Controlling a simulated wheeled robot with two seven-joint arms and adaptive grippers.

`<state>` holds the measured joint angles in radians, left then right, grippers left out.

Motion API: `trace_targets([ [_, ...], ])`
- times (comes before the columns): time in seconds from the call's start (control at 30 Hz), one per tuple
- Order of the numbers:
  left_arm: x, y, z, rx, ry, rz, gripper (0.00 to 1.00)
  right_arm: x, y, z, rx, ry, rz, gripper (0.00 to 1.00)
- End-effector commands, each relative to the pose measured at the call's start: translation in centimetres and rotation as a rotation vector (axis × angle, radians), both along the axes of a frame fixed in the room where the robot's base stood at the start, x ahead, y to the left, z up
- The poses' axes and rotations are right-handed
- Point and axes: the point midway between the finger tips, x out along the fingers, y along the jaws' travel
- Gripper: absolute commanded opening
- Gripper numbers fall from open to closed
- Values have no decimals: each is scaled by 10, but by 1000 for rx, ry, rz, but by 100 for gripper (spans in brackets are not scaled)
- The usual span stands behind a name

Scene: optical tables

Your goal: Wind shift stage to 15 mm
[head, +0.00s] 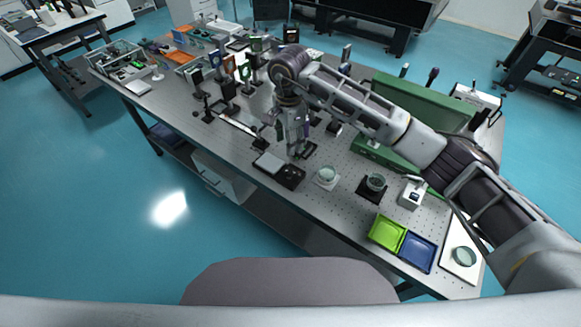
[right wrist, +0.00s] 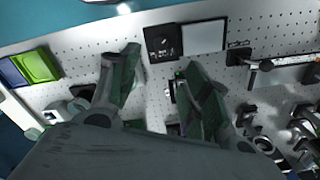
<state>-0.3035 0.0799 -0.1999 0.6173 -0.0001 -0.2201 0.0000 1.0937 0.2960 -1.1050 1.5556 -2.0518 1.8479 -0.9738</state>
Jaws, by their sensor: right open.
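My right gripper (head: 298,152) reaches down over the front middle of the optical table (head: 335,205). In the right wrist view its two fingers (right wrist: 158,62) stand apart with nothing clearly held between them. A small dark mechanism (right wrist: 171,90) with a green spot lies by the inner side of the right-hand finger, partly hidden by it. It may be the shift stage, but I cannot tell for sure, and no scale can be read. A black square unit (head: 291,177) with a round mark sits just in front of the gripper. My left gripper is not in view.
A pale plate (head: 268,162) adjoins the black unit. A round glass piece (head: 327,175), a dark round holder (head: 374,186), a green tray (head: 387,232) and a blue tray (head: 418,252) stand rightward. Several optic mounts crowd the left. A long green box (head: 420,102) stands behind.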

Motion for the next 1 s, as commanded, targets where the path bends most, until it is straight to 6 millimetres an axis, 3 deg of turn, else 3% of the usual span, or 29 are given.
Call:
trace_targets([
  [0.37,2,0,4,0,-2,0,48,0,0,-13,1,3,-2,48],
  [1.0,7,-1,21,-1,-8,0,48,-1,0,-87,2,5,-1,48],
])
